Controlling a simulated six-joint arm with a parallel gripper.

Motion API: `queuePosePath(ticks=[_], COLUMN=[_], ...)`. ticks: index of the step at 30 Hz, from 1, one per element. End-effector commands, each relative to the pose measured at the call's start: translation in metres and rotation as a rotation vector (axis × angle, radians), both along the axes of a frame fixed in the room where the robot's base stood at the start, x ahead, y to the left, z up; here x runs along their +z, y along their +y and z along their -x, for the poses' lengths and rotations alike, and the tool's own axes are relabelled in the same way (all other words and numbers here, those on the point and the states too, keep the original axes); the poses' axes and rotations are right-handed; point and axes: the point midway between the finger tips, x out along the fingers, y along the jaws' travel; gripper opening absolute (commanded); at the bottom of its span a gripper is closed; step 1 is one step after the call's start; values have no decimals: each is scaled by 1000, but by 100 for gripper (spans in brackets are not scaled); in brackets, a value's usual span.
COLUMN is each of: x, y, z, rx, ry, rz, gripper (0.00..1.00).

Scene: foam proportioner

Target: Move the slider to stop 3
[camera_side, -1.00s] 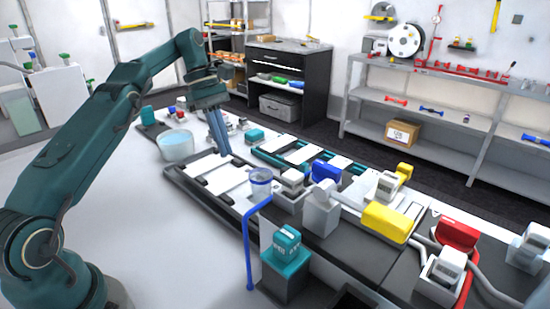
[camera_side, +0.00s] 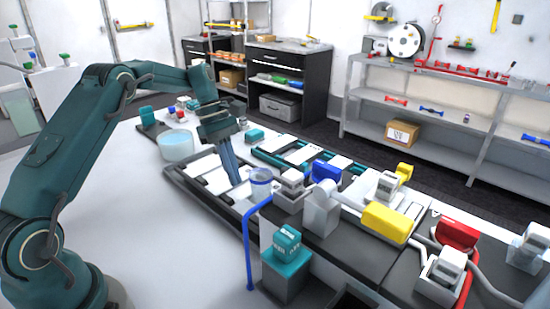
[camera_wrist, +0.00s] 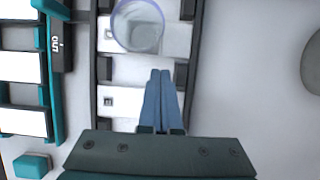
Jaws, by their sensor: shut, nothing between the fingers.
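My gripper (camera_side: 234,178) points down over the black-framed track (camera_side: 178,180) with white plates. Its blue fingers are together and empty; the wrist view shows the closed tips (camera_wrist: 160,72) over the track, near its right rail. A clear cup (camera_side: 261,188) stands at the track's near end, just beyond the fingertips in the wrist view (camera_wrist: 138,28), apart from them. I cannot tell which part is the slider, and no stop number is readable. Whether the fingertips touch the track is unclear.
A teal-framed rack (camera_side: 290,163) lies alongside the track, with a black "OUT" label (camera_wrist: 60,48) in the wrist view. A water bowl (camera_side: 176,146) and teal block (camera_side: 254,136) are nearby. A blue pipe (camera_side: 247,245), grey housing (camera_side: 321,210) and yellow block (camera_side: 388,222) stand towards the right.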

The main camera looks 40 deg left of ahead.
Motion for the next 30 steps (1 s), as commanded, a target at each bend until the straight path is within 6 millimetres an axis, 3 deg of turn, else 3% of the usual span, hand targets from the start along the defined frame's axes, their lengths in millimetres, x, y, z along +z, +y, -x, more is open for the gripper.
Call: queuePosePath(ticks=[9,23,30], x=[-26,-27,-27], y=[-11,-13,-43], z=[0,0,0], rx=[-1,-1,-6], ry=[1,0,1], rz=[0,-1,2], gripper=[0,0,0])
